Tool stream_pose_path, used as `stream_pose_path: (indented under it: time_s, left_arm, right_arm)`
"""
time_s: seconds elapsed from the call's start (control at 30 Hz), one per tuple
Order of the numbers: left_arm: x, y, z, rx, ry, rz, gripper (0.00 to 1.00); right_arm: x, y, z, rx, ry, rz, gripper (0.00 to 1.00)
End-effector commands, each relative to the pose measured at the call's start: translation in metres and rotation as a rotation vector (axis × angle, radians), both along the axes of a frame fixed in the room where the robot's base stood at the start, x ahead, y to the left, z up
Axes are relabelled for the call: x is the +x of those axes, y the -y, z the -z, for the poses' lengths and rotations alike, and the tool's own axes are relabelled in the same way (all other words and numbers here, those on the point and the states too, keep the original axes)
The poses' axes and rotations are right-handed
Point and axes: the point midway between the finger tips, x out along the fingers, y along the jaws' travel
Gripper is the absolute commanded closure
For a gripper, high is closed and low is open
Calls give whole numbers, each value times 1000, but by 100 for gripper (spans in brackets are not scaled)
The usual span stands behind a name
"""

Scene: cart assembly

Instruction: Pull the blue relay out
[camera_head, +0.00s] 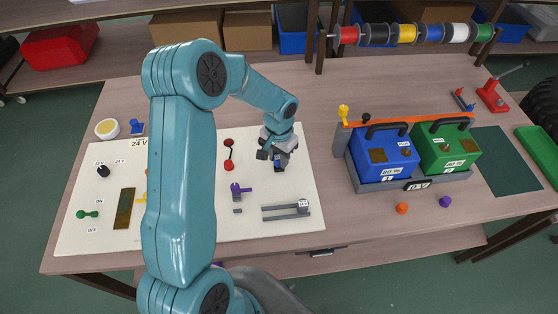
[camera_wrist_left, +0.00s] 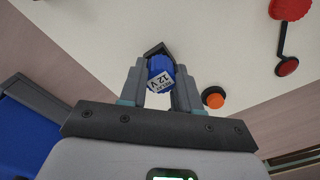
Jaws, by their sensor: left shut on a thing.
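A dark bracket-like edge (camera_wrist_left: 154,48) shows just behind the relay. I cannot tell whether the relay is still seated in it. My right gripper is not in view.
An orange button (camera_wrist_left: 213,98) is close beside the fingers. Blue (camera_head: 383,157) and green (camera_head: 447,148) batteries stand at the right.

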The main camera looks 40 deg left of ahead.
Motion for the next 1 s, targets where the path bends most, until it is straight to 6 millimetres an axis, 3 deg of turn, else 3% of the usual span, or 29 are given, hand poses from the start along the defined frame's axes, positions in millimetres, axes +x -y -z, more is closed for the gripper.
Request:
stream_pose_path:
  time_s: [0.6, 1.0]
  left_arm:
    - [0, 0, -46, 1, 2, 1, 100]
    - [0, 0, -46, 0, 1, 0, 100]
  right_arm:
    - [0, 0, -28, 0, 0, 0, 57]
    - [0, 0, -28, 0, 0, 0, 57]
